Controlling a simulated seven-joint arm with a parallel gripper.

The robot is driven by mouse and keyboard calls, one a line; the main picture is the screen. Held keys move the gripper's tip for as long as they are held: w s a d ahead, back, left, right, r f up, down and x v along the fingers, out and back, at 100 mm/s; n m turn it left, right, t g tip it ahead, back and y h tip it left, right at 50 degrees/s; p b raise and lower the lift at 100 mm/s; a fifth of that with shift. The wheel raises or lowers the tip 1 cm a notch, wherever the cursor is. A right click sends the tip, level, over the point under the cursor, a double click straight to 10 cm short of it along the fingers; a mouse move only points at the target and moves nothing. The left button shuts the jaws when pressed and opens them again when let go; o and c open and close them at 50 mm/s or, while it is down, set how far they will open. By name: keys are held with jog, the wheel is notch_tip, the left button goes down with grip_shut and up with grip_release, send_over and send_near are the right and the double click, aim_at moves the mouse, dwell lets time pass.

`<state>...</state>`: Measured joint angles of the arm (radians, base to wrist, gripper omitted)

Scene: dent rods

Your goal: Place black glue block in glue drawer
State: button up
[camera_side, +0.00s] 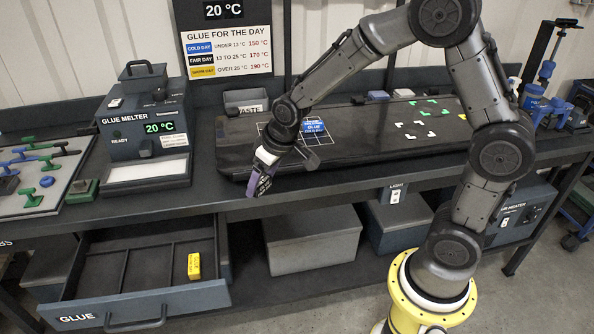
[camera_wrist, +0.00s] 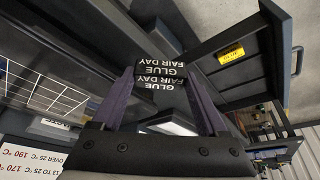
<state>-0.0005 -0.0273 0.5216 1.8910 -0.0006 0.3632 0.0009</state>
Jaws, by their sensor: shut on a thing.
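My gripper (camera_side: 258,176) with its purple fingers is shut on the black glue block (camera_side: 265,186), held in the air near the bench's front edge. In the wrist view the block (camera_wrist: 160,76) sits between the fingertips (camera_wrist: 158,86), and its white lettering reads "GLUE FAIR DAY". The glue drawer (camera_side: 152,305) is pulled open below the bench at lower left, with dividers inside. A yellow block (camera_side: 194,266) lies in its right compartment. The open drawer (camera_wrist: 223,38) also shows at upper right in the wrist view. My gripper is above and to the right of it.
The glue melter (camera_side: 143,135) stands on the bench at left, beside a board with coloured pieces (camera_side: 40,170). A blue block (camera_side: 314,127) lies on a gridded area of the dark mat (camera_side: 350,150). Grey boxes (camera_side: 312,240) stand below. The space above the drawer looks clear.

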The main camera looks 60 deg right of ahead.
jog(key=shift+s+f, duration=0.1)
jog(key=shift+s, duration=0.35)
jog(key=s+d+r+m+h, duration=0.1)
jog(key=s+d+r+m, duration=0.3)
jog(key=d, duration=0.5)
jog(key=s+d+r+m+g+h, duration=0.1)
jog(key=s+d+r+m, duration=0.1)
jog(key=s+d+r, duration=0.5)
jog(key=s+d+r+m+h, duration=0.1)
jog(key=s+d+r+m, duration=0.2)
jog(key=d, duration=0.8)
send_near(347, 125)
jog(key=shift+w+d+f, duration=0.15)
jog(key=shift+w+f, duration=0.3)
jog(key=shift+w, duration=0.1)
jog(key=shift+w+d+f, duration=0.35)
jog(key=shift+f, duration=0.25)
jog(key=shift+w+d+f, duration=0.1)
jog(key=shift+f, duration=1.55)
jog(key=shift+f, duration=0.2)
